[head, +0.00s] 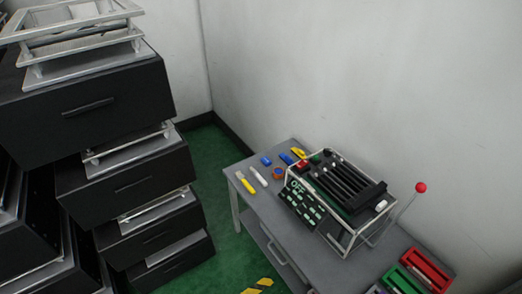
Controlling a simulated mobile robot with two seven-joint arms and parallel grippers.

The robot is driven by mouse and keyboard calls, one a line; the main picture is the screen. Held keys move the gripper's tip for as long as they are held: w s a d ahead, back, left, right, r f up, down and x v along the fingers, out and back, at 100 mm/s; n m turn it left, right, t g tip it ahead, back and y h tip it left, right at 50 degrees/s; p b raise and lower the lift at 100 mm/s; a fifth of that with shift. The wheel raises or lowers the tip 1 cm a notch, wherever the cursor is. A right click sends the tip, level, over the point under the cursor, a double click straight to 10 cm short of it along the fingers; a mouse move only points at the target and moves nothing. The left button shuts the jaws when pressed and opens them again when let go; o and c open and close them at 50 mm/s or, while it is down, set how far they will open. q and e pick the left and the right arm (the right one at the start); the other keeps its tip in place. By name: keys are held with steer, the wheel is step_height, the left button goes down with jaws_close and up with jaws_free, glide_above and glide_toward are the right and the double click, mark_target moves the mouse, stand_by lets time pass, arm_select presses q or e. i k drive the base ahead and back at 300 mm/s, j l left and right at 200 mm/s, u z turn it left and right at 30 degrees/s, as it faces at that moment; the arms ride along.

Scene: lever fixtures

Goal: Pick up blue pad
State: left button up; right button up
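Two small blue items lie near the far left corner of the grey table: a blue piece (266,161) and a second blue piece (286,158) just to its right. They are too small to tell which one is the blue pad. Neither of my grippers shows in the head view.
A grey table (258,217) bears a framed machine (335,195), a red-knobbed lever (420,187), a yellow tool (245,183), a white marker (258,176), an orange-brown roll (278,173) and red and green fixtures (425,268). Black drawer stacks (130,185) stand left. Green floor lies between.

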mark_target(265, 161)
steer(key=i+j, duration=0.25)
steer(key=i, duration=0.2)
steer(key=i+j, duration=0.25)
steer(key=i, duration=0.25)
steer(key=z, duration=0.05)
